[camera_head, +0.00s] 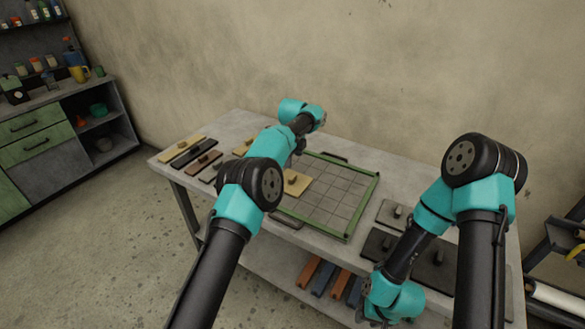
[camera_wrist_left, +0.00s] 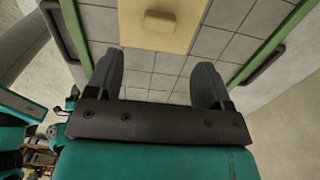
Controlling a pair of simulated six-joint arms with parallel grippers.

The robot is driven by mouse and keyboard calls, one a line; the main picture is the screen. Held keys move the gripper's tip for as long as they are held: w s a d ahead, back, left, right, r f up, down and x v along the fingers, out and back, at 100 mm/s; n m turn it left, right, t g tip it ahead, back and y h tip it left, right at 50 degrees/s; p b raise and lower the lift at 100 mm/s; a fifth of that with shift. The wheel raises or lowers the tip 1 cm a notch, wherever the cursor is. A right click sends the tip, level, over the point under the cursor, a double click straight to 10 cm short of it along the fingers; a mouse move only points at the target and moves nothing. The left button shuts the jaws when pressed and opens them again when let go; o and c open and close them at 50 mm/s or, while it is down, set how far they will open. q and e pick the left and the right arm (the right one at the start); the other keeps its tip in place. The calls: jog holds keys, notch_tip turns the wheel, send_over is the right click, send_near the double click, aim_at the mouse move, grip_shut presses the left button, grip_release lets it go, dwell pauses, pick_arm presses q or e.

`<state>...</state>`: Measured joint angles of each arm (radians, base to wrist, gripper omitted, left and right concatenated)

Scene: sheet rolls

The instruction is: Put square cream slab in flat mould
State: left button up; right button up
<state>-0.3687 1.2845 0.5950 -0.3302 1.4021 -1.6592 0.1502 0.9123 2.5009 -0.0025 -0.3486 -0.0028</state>
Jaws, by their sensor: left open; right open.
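A square cream slab (camera_head: 299,187) with a small knob lies on the gridded floor of the green-rimmed flat mould (camera_head: 345,239), towards its left side. My left gripper (camera_wrist_left: 158,72) is open and empty over the mould, fingers apart and clear of the slab's near edge. In the head view the left fingers are mostly hidden by the arm. My right gripper (camera_head: 374,317) is low at the front edge of the table, its fingers barely visible.
Several cream, dark and brown slabs with knobs (camera_head: 187,143) lie at the table's left end. Grey and dark plates with knobs (camera_head: 394,213) lie right of the mould. Coloured bars (camera_head: 324,278) sit on the shelf below. The mould's right half is bare.

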pick_arm(q)
jog(key=shift+r, duration=1.55)
